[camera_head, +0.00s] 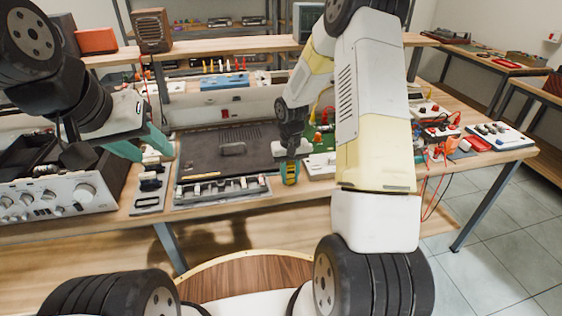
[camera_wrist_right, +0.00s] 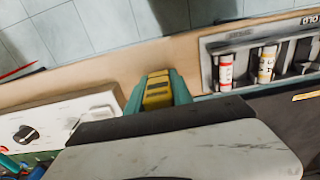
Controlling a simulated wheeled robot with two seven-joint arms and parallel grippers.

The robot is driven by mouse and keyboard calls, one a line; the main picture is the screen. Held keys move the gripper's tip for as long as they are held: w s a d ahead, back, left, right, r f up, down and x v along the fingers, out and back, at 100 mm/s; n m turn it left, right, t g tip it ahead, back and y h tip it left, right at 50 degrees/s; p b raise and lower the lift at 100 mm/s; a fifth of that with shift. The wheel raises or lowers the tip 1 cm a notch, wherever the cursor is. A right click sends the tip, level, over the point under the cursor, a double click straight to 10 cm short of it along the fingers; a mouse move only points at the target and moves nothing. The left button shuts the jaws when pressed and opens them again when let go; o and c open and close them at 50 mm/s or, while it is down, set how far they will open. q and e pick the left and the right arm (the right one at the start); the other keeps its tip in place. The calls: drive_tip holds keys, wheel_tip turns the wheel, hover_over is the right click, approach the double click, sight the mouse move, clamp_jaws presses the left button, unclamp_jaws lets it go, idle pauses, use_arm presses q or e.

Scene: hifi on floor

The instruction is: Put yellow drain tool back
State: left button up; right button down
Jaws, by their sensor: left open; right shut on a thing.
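The yellow drain tool (camera_head: 290,168) is a small yellow block with dark bands. My right gripper (camera_head: 291,176) is shut on it near the front edge of the bench, just right of a grey slotted tray (camera_head: 222,190). In the right wrist view the yellow tool (camera_wrist_right: 158,90) sits between the teal fingers, and the slotted tray (camera_wrist_right: 205,62) is to its right, apart from it. The tray holds small labelled cylinders (camera_wrist_right: 225,72). My left gripper (camera_head: 142,147) is open and empty above the bench at the left. The underside of the yellow tool is hidden.
A dark mat (camera_head: 205,147) lies behind the tray. A silver amplifier (camera_head: 60,195) stands at the left. A white box with a black knob (camera_wrist_right: 45,128) is beside the right gripper. Boards and leads (camera_head: 437,128) crowd the bench at right. A strip of bare wood runs along the front edge.

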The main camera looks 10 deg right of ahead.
drive_tip(key=c, duration=1.1)
unclamp_jaws()
drive_tip(key=shift+f, duration=0.15)
wheel_tip(320, 180, up, 12)
drive_tip(key=shift+f, duration=0.1)
drive_tip(key=s+r+t, duration=0.2)
drive_tip(key=s+r, duration=0.2)
drive_tip(key=r, duration=0.5)
drive_tip(key=s+r+t, duration=0.1)
drive_tip(key=s+r, duration=0.2)
drive_tip(key=s, duration=0.3)
drive_tip(key=s+a+r+t+y, duration=0.1)
drive_tip(key=s+r, duration=0.3)
drive_tip(key=s, duration=0.3)
drive_tip(key=s+a+r+t+y, duration=0.1)
drive_tip(key=s+r+t, duration=0.1)
drive_tip(key=s+r, duration=0.2)
drive_tip(key=shift+s+a, duration=0.1)
drive_tip(key=shift+s, duration=1.5)
